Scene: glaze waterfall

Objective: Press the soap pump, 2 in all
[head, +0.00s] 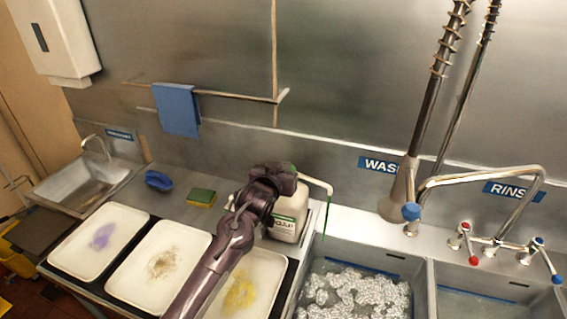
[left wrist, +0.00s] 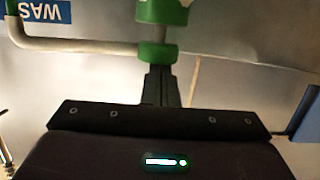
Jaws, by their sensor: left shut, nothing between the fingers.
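The soap bottle (head: 288,222) is white with a printed label and stands on the counter beside the wash sink, partly hidden by my left arm. Its pale spout (head: 317,181) reaches to the right, and a thin green strand hangs from its tip. In the left wrist view I see the green pump top (left wrist: 162,12), a green collar (left wrist: 157,51) and the spout pipe (left wrist: 85,46). My left gripper (left wrist: 160,80) is shut and empty, its fingertips at the collar in that view. I cannot tell whether they touch the pump. My right gripper is not in view.
Three white trays with purple, brown and yellow stains line the counter; the left one (head: 77,258) is clear of my arm. A sponge (head: 201,197) and blue brush (head: 158,180) lie behind. The wash sink (head: 418,281) holds foam. A tall faucet (head: 411,185) stands right.

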